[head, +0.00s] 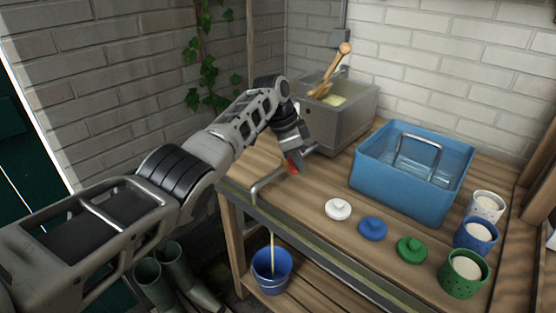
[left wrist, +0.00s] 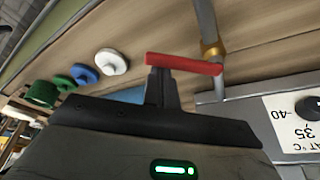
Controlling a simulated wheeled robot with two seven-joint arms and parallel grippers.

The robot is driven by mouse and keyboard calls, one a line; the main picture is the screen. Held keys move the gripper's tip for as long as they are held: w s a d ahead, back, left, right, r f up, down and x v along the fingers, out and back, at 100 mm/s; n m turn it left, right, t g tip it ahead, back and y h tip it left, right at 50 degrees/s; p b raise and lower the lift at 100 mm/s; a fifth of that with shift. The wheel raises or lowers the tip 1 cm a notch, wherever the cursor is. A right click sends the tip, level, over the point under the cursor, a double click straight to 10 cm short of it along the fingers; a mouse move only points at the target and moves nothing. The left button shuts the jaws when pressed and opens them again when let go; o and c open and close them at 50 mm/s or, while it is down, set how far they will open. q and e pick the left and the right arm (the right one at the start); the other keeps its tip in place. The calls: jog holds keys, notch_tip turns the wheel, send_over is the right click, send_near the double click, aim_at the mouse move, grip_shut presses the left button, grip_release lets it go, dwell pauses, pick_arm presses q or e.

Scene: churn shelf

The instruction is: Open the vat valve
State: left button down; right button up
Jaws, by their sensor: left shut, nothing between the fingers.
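The grey vat (head: 345,125) stands at the back of the wooden bench, with pale yellow contents. A bent metal pipe (head: 268,181) runs from it to the bench's front edge; the pipe also shows in the left wrist view (left wrist: 207,25) with a brass collar. The valve's red handle (head: 292,163) shows in the left wrist view (left wrist: 190,64), lying crosswise to the pipe. My left gripper (head: 297,148) is shut and empty, its fingertips (left wrist: 162,80) right at the handle; I cannot tell whether they touch. My right gripper is out of view.
A blue bucket (head: 272,271) with a thin yellowish line above it stands below the bench edge. A blue tub (head: 400,187), white (head: 338,209), blue (head: 372,228) and green (head: 411,250) lids and several cups lie right. A dial (left wrist: 308,106) is beside the pipe.

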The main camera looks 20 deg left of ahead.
pick_arm(q)
jog(key=shift+s+a+m, duration=0.15)
jog(key=shift+a+m, duration=0.05)
jog(key=shift+m, duration=0.3)
jog(key=shift+s+a+m+g, duration=0.25)
jog(key=shift+a+m+g, duration=0.25)
jog(key=shift+m, duration=0.4)
jog(key=shift+s+a, duration=0.2)
jog(key=shift+a, duration=0.45)
jog(key=shift+s+a, duration=0.15)
jog(key=shift+a, duration=1.3)
jog(key=shift+w+a, duration=0.1)
jog(key=shift+a, duration=0.15)
jog(key=shift+r, duration=0.1)
